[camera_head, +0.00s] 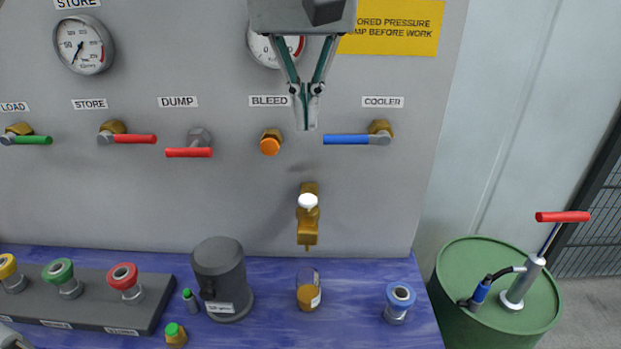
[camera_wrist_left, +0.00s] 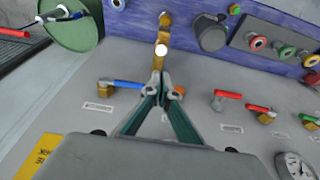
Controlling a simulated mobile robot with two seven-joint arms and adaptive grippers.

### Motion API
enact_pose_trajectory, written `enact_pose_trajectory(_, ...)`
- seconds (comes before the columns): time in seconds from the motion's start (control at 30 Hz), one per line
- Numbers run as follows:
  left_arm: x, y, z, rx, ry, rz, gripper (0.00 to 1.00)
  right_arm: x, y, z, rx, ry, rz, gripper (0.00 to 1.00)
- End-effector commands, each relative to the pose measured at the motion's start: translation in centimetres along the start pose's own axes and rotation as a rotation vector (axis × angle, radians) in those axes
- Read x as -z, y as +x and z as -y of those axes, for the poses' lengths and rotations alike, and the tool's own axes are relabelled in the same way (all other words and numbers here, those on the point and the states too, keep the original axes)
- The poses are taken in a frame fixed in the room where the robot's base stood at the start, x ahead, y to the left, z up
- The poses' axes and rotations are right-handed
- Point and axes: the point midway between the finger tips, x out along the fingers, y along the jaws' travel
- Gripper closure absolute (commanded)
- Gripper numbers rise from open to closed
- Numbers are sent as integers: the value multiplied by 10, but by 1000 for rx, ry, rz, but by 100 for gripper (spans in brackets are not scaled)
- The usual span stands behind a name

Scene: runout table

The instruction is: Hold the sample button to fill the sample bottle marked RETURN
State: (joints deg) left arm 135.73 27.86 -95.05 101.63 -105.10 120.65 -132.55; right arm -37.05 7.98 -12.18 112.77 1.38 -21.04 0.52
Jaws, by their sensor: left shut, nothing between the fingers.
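A brass sample tap (camera_head: 307,236) with a white round button (camera_head: 308,201) is on the grey panel. The tap (camera_wrist_left: 164,33) and button (camera_wrist_left: 161,50) also show in the left wrist view. A clear bottle with amber liquid (camera_head: 308,294) stands upright on the blue bench below the tap; its label is too small to read. My left gripper (camera_head: 305,126) is shut and empty, fingers pointing down, above the button in the head view. In the wrist view its fingertips (camera_wrist_left: 160,82) appear just short of the button, apart from it.
The orange BLEED knob (camera_head: 270,143) and blue COOLER lever (camera_head: 346,139) flank the fingers. A dark canister (camera_head: 221,276), a blue-topped fitting (camera_head: 398,302) and a green-capped amber bottle (camera_head: 175,335) are on the bench (camera_head: 350,330). A green drum (camera_head: 470,262) stands right.

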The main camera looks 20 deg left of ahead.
Motion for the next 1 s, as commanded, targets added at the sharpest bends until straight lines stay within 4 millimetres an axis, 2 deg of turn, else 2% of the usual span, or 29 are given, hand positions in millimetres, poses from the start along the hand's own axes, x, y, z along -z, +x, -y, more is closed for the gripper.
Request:
enact_pose_trajectory(0.33, 1, -1, 2, 4, -1, -5, 100, -6, 0, 2, 3, 0, 10, 60)
enact_pose_trajectory(0.47, 1, 5, 2, 4, 0, -4, 100, -9, 1, 2, 3, 0, 13, 60)
enact_pose_trajectory(0.67, 0, 36, 2, 5, 0, 0, 100, -15, 4, 3, 4, 0, 16, 60)
enact_pose_trajectory(1.0, 0, 101, 2, 4, 0, 0, 100, -24, 8, 4, 4, 1, 18, 60)
